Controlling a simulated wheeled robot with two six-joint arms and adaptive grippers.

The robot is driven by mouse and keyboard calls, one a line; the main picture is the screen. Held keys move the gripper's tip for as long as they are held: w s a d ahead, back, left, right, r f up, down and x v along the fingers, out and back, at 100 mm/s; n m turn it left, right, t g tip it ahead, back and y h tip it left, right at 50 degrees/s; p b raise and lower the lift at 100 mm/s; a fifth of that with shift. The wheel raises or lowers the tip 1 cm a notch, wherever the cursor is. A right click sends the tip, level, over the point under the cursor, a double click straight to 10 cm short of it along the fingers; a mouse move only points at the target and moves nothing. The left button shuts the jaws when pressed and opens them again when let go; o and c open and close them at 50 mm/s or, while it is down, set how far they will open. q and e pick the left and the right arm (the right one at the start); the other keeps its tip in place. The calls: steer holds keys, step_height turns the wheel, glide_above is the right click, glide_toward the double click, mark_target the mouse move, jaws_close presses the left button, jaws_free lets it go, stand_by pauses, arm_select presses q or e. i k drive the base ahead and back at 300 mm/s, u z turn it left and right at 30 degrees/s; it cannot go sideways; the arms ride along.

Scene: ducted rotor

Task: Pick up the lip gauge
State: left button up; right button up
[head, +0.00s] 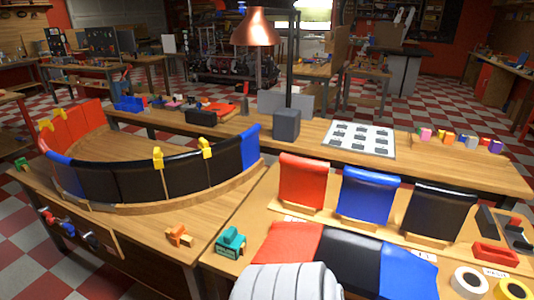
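I cannot tell for sure which thing is the lip gauge. A small orange block-like tool (179,236) lies on the front of the left wooden bench. A teal tool (231,242) stands to its right, at the bench's front corner. A curved wall of black panels (135,178) with blue panels at its ends and red panels (72,126) at the left stands on the bench. Yellow clips (158,157) sit on its top edge. Neither of my grippers shows in the head view.
Upright red (303,182), blue (369,195) and black (438,210) panels stand on the right bench. Flat panels (350,256) and a grey ribbed roll (287,283) lie in front. Tape rolls (470,281) are at bottom right. A copper lamp (256,27) hangs above.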

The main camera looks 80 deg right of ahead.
mark_target(228, 245)
steer(key=k, duration=0.35)
steer(key=z, duration=0.8)
